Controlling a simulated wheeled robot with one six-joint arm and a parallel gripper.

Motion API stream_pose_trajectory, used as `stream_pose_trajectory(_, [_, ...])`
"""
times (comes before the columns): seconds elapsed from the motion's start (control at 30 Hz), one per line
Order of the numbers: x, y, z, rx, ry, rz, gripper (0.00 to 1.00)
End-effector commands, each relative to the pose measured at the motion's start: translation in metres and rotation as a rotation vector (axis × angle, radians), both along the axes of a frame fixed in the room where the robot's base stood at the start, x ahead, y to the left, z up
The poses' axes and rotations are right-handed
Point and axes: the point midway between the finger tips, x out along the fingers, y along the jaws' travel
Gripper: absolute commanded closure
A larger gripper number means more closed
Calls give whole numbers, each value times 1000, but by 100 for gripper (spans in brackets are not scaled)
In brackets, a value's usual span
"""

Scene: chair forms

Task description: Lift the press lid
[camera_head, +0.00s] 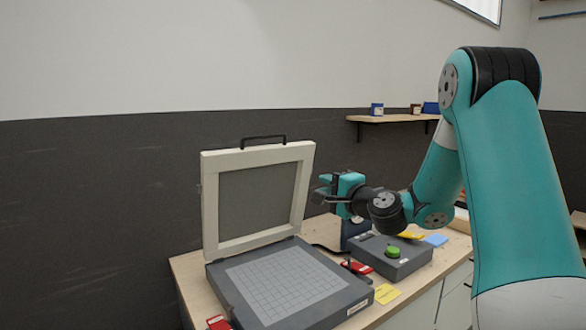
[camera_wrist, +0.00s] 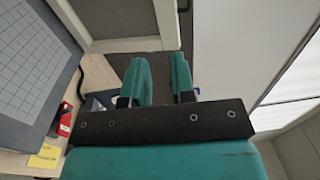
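The press lid (camera_head: 211,207) is a cream frame with a grey panel and a dark handle (camera_head: 263,139) on its top edge. It stands raised, nearly upright, at the back of the dark grey press base (camera_head: 356,291), which has a gridded plate (camera_head: 285,283). My gripper (camera_head: 321,189) is just right of the lid, apart from the handle. In the wrist view its two teal fingers (camera_wrist: 161,82) are spread with nothing between them. The lid's cream frame (camera_wrist: 125,45) and the gridded base (camera_wrist: 28,55) show there too.
A grey control box with a green button (camera_head: 393,251) stands right of the press. Red clips (camera_head: 357,267), a yellow note (camera_head: 387,293) and a blue note (camera_head: 436,240) lie on the wooden table. A wall shelf (camera_head: 390,118) holds small boxes behind my arm.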

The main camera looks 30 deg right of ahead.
Motion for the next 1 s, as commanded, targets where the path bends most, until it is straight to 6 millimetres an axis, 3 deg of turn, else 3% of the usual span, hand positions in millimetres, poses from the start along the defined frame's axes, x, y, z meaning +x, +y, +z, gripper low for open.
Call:
stream_pose_trajectory(0.03, [11,2,7,-1,1,6,76])
stream_pose_trajectory(0.4, [96,7,11,-5,1,7,76])
stream_pose_trajectory(0.6, [130,7,10,-4,1,6,76])
stream_pose_trajectory(0.8, [146,7,7,-5,1,5,76])
stream_pose_trajectory(1.0, [148,7,5,-4,2,4,76])
